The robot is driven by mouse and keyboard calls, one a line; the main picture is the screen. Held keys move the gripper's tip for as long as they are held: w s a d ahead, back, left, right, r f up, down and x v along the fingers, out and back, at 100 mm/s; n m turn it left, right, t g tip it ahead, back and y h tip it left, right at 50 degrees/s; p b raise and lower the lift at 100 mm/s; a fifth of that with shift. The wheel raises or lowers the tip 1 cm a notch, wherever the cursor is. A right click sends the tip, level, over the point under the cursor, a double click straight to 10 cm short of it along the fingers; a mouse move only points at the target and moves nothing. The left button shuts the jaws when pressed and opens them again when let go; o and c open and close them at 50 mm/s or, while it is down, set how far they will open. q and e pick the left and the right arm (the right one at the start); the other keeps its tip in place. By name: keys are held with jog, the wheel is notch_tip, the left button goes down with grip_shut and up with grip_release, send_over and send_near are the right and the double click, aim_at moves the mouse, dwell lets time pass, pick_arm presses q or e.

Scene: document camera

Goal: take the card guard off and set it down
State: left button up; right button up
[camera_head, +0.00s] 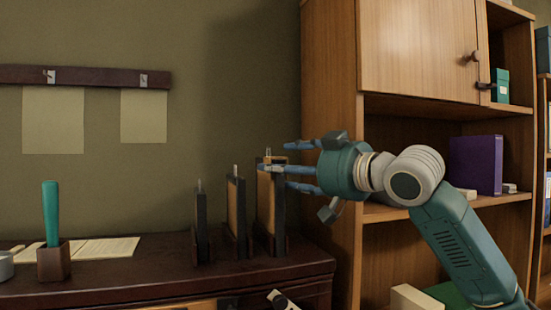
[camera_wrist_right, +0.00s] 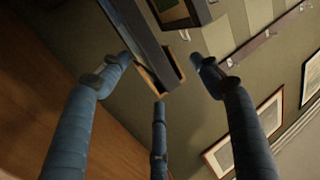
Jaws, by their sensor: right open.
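Three upright dark slabs with wood-coloured faces stand in a row on the dark desk in the head view: a left one (camera_head: 201,225), a middle one (camera_head: 237,215) and a right one (camera_head: 279,215). I cannot tell for sure which part is the card guard. My right gripper (camera_head: 284,165) comes in from the right, open, its fingers around the right slab's top. In the right wrist view, a dark slab with a wooden edge (camera_wrist_right: 150,77) reaches between the spread fingers (camera_wrist_right: 160,74). Contact is unclear. My left gripper is out of view.
A wooden cabinet (camera_head: 330,130) stands close to the right of the slabs, behind my right arm. A cup with a teal-handled tool (camera_head: 50,215) and papers (camera_head: 105,248) lie at the desk's left. The desk between papers and slabs has some free room.

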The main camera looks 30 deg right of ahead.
jog(key=shift+w+a, duration=0.15)
jog(key=shift+w, duration=0.8)
jog(key=shift+c, duration=0.8)
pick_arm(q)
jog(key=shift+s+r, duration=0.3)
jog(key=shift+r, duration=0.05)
pick_arm(e)
jog(key=shift+s, duration=0.1)
jog(key=c, duration=0.6)
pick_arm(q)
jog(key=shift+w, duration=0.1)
pick_arm(e)
jog(key=shift+r, duration=0.1)
